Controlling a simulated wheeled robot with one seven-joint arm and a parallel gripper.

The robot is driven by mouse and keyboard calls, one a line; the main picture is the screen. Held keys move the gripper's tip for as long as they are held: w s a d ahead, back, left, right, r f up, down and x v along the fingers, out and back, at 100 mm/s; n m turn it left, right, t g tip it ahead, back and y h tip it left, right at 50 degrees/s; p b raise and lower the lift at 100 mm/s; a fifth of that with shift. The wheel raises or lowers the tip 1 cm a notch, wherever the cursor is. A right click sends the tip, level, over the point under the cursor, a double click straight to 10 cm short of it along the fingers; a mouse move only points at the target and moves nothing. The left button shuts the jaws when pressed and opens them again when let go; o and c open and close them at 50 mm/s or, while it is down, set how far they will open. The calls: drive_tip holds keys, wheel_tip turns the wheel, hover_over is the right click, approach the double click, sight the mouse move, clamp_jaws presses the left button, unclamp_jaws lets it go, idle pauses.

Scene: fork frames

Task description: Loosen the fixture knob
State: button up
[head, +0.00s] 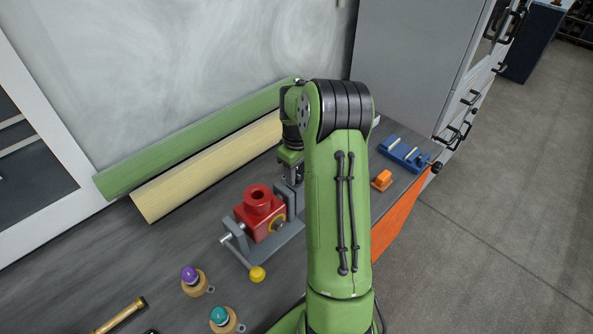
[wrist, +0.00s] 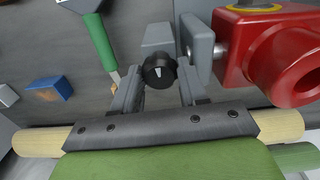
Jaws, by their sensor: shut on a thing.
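The fixture knob (wrist: 159,71) is black and round with a white pointer mark, seen in the wrist view beside the grey vise jaw (wrist: 197,42). My gripper (wrist: 158,82) has one finger on each side of the knob and is shut on it. In the head view my gripper (head: 292,176) points down behind the grey vise (head: 285,236), largely covered by my arm, and the knob is hidden there. The red part (head: 259,214) with its round hollow top sits in the vise; it also shows at the right of the wrist view (wrist: 265,60).
A yellow ball handle (head: 257,274) sticks out at the vise's front. Purple (head: 189,273) and teal (head: 219,315) knobbed pieces stand front left. An orange block (head: 382,180) and a blue rack (head: 405,154) lie right. Green (head: 180,150) and cream (head: 190,182) rolls lie along the wall.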

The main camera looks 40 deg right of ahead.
drive_tip(key=n+p, duration=0.1)
drive_tip(key=n, duration=0.3)
drive_tip(key=shift+n, duration=0.3)
drive_tip(key=n, duration=0.9)
drive_tip(key=shift+n+b, duration=0.4)
drive_tip(key=shift+n, duration=1.6)
drive_tip(key=shift+f+n, duration=0.1)
drive_tip(key=shift+n, duration=0.2)
drive_tip(key=o, duration=0.8)
